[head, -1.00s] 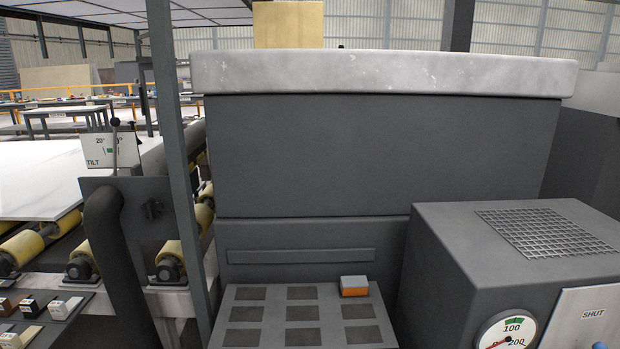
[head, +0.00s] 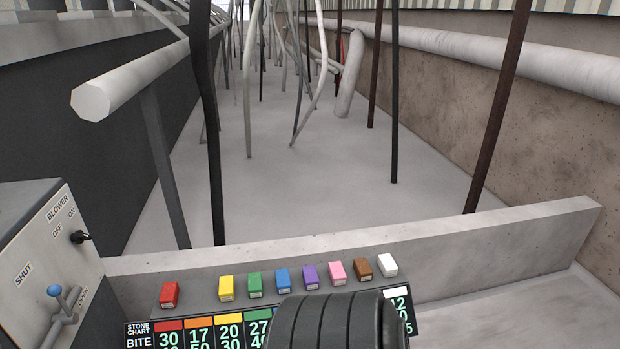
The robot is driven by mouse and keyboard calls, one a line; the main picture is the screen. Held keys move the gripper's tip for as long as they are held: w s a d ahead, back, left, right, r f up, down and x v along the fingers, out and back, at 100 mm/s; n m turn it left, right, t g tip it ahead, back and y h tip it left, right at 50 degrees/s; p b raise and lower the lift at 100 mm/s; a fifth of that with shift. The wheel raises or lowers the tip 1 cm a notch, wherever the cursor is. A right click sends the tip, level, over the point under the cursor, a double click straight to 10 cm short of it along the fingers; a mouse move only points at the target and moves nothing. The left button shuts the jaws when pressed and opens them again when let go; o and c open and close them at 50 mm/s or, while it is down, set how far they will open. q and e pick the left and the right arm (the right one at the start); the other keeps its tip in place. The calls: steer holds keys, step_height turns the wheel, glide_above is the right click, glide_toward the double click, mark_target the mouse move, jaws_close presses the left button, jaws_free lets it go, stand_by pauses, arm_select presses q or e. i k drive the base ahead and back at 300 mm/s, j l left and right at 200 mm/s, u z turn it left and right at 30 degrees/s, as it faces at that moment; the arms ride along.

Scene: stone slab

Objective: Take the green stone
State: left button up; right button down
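The green stone (head: 255,284) is a small block with a pale label on its front. It sits in a row of coloured stones along the ledge at the foot of a low grey wall, between the yellow stone (head: 226,288) and the blue stone (head: 283,281). It is in plain view with nothing in front of it. Neither of my grippers can be seen in the head view.
The red stone (head: 169,295) stands left of a gap; purple, pink, brown and white stones continue right. A stone chart (head: 198,338) lies below, partly hidden by a dark ribbed shape. A blower panel (head: 62,235) with a blue-knobbed lever is at left. Bent poles stand beyond the wall.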

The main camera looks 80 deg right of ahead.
mark_target(254, 285)
steer(key=z, duration=2.1)
